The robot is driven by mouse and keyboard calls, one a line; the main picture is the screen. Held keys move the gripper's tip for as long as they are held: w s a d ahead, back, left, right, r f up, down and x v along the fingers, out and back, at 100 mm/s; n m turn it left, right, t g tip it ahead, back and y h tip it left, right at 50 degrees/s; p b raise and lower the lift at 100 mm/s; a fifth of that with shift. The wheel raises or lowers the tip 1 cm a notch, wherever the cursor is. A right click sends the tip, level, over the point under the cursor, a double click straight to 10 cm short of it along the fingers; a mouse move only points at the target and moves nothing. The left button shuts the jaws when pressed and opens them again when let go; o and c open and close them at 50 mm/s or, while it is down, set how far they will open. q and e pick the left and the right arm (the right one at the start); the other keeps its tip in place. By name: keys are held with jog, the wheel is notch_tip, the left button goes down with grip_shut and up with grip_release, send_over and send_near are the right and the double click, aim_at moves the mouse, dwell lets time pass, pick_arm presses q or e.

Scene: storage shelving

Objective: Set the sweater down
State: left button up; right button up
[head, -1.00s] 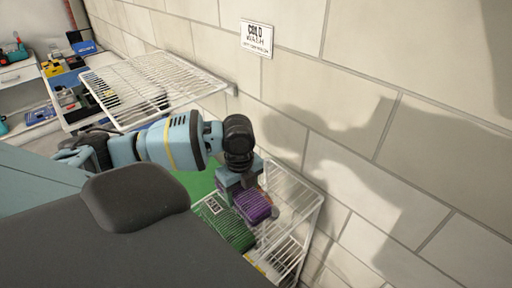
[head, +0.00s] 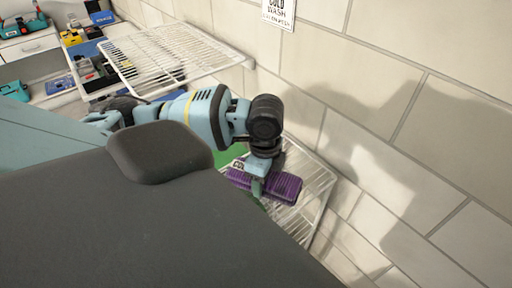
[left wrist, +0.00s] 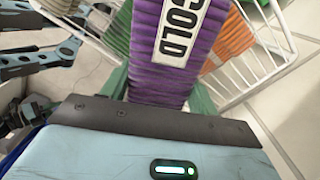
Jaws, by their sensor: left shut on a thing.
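The purple ribbed sweater (head: 285,188) hangs in my left gripper (head: 258,184) over the low white wire rack. In the left wrist view the purple sweater (left wrist: 160,82) fills the upper middle, with a white label reading COLD on it. My left gripper is shut on it; the fingertips are mostly hidden. I cannot tell whether the sweater touches anything beneath it. My right gripper is not in view.
The low white wire rack (head: 318,184) stands against the block wall. Something green (left wrist: 202,99) and something orange (left wrist: 232,38) show behind the sweater. An upper wire shelf (head: 165,55) is at the upper left, with a sign (head: 279,12) on the wall.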

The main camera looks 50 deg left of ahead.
aim_at(291, 196)
pick_arm(q)
jog(key=d+r+n, duration=0.1)
jog(key=d+n, duration=0.2)
jog(key=d+r+n, duration=0.2)
jog(key=n, duration=0.2)
jog(key=d+r+n, duration=0.1)
jog(key=d+n, duration=0.2)
jog(key=n, duration=0.1)
jog(key=shift+w+d+r, duration=0.15)
jog(key=shift+d+r, duration=0.15)
jog(key=shift+r, duration=0.1)
jog(key=shift+d+r+n, duration=0.25)
jog(key=shift+d+n, duration=0.1)
jog(key=shift+n, duration=0.3)
jog(key=shift+d+r+n, duration=0.2)
jog(key=shift+d+n, duration=0.1)
jog(key=shift+n, duration=0.35)
